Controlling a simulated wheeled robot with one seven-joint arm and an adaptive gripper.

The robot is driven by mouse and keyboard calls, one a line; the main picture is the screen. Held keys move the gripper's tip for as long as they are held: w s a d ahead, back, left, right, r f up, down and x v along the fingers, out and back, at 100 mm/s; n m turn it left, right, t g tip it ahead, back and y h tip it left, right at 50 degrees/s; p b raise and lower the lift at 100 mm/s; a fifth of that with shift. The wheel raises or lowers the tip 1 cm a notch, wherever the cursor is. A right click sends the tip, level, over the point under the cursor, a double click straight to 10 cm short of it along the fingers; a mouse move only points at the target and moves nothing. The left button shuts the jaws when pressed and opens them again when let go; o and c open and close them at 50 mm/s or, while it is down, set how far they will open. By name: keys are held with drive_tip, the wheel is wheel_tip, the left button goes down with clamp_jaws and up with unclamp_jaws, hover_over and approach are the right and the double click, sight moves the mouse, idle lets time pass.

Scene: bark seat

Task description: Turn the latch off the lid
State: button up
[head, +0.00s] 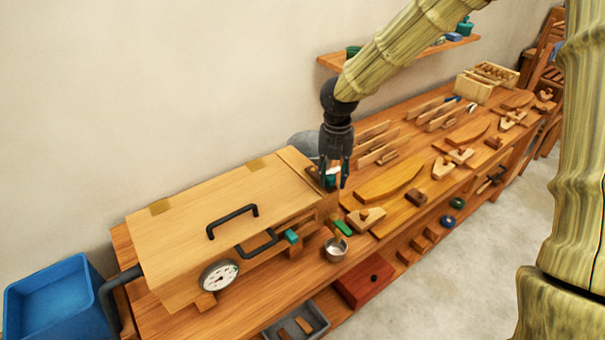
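A long wooden box with a closed lid (190,210) lies on the bench; the lid has a black handle (232,221) and brass-coloured plates along its back edge. A black bent bar (257,245) with a teal end (291,236) is on the box's front side; I cannot tell whether this is the latch. My gripper (334,184) points down at the box's right end, its dark fingers apart. A small teal and white thing (332,173) shows between or behind the fingers. I cannot tell whether they touch it.
A round gauge (218,276) is on the box's front. A metal cup (337,250) and a green block (342,228) stand on the bench right of the box. Wooden planes and boards crowd the bench to the right. A blue bin (58,295) is at far left.

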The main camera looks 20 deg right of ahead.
drive_tip(key=shift+r+p, duration=1.8)
drive_tip(key=shift+r, duration=0.5)
drive_tip(key=shift+r+p, duration=0.4)
drive_tip(key=shift+r, duration=1.8)
